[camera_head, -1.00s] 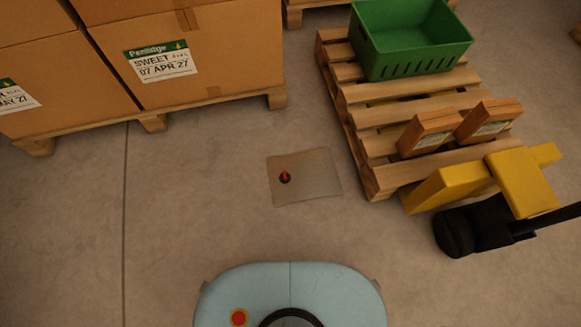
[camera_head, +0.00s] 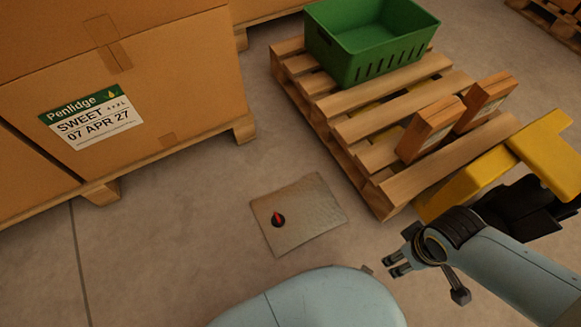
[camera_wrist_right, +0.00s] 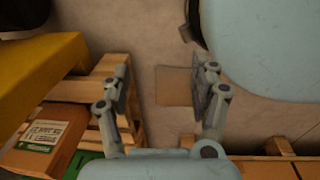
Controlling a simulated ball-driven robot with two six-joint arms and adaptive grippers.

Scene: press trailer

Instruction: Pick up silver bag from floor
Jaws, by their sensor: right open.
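The silver bag (camera_head: 312,215) lies flat on the floor, with a black round spot and a red mark near its left side. In the right wrist view the bag (camera_wrist_right: 173,86) shows between the fingers and is partly hidden by one of them. My right gripper (camera_head: 392,264) is open and empty, to the right of and nearer than the bag in the head view, apart from it. The right gripper's fingers (camera_wrist_right: 163,85) are spread in the wrist view. My left gripper is not in view.
A wooden pallet (camera_head: 349,128) carries a green crate (camera_head: 375,62) and two small brown boxes (camera_head: 430,128). A yellow pallet jack (camera_head: 467,185) stands at its near end. Large cardboard boxes (camera_head: 190,75) stand on a pallet at left. The floor around the bag is clear.

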